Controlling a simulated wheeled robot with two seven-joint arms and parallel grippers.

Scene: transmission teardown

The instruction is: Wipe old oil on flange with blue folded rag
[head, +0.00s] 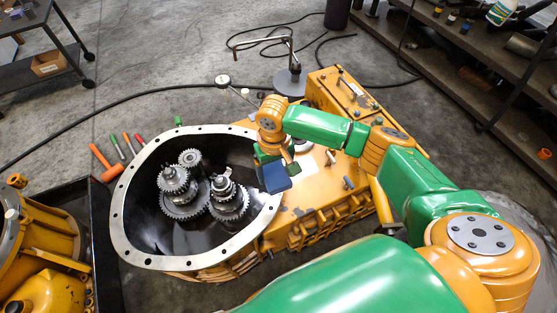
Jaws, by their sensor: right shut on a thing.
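The flange (140,258) is the pale metal rim with bolt holes around the open transmission housing. It lies in the left half of the head view. My right gripper (274,158) is over the right side of the flange, pointing down. It is shut on the blue folded rag (275,178), which hangs at the inner right edge of the flange. I cannot tell whether the rag touches the metal. No oil film stands out on the rim. My left gripper is not in view.
Gears (178,187) stand inside the dark housing. An orange mallet (103,160) and several screwdrivers lie on the floor at the upper left. A dial gauge stand (290,80) is behind. A black tray (105,260) and yellow casing (45,245) are at left. Shelves (460,45) stand at upper right.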

